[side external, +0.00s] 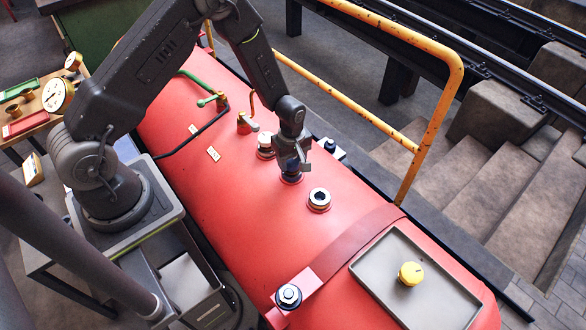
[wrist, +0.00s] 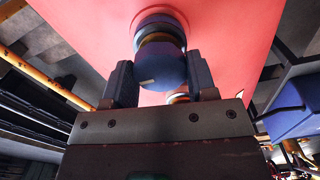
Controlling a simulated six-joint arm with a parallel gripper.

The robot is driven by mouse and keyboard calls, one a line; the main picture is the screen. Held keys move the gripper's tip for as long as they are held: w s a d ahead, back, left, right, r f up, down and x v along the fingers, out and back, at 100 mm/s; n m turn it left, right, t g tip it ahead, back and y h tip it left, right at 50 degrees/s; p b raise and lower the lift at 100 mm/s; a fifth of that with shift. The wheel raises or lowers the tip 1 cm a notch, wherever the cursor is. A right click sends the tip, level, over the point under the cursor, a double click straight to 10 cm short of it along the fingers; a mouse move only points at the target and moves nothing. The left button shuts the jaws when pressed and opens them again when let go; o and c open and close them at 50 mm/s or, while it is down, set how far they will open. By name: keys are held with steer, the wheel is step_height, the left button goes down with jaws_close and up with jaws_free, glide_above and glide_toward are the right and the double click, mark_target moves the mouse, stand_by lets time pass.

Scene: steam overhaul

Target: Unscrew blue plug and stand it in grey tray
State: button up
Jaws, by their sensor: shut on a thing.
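The blue plug (side external: 292,178) is upright at its fitting on top of the red boiler (side external: 215,190). In the wrist view the blue plug (wrist: 160,66) has a rounded blue head with a pale mark, and a brass-coloured ring between it and the boiler. My gripper (side external: 291,168) points down over it and is shut on it, one finger on each side. How far its thread is engaged cannot be told. The grey tray (side external: 378,262) lies on the boiler at the lower right and holds a yellow plug (side external: 410,273) near its middle.
An open metal-rimmed port (side external: 319,198) is just right of my gripper, and a capped fitting (side external: 265,145) is close on the left. A red strap (side external: 350,240) crosses before the tray. A yellow handrail (side external: 430,130) runs behind. Most of the tray floor is bare.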

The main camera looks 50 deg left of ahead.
steer(key=shift+r, duration=1.25)
steer(key=shift+r, duration=1.9)
steer(key=s+d+m, duration=0.2)
steer(key=d+m, duration=0.1)
steer(key=d, duration=1.5)
steer(key=s+d+m, duration=0.2)
steer(key=d+m, duration=0.1)
steer(key=d, duration=1.4)
steer(key=shift+s+f, duration=0.1)
steer(key=shift+f, duration=2.5)
steer(key=shift+f, duration=0.35)
